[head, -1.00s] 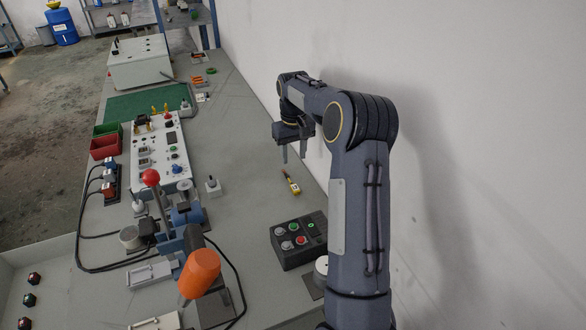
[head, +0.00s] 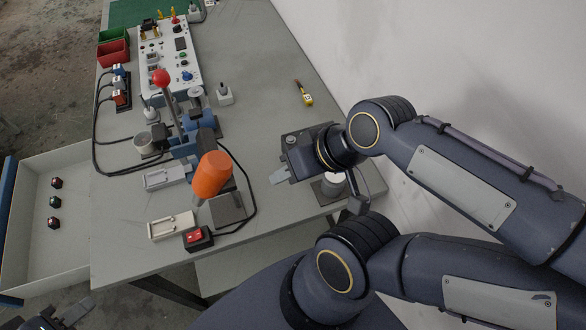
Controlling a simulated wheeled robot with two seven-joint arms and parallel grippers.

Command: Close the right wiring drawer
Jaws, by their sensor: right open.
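An open drawer (head: 25,238) with pale walls and a blue front edge sticks out at the left of the bench; several small dark buttons lie inside it. Whether it is the right wiring drawer I cannot tell. My left gripper (head: 72,314) shows only partly at the bottom left edge, just below the drawer's near corner; its jaws are mostly cut off.
The bench (head: 255,120) holds a press with an orange handle (head: 211,175), a red-knobbed lever (head: 162,77), a control panel (head: 170,60), cables and a red switch (head: 196,238). A yellow tool (head: 306,98) lies near the wall. The floor at far left is clear.

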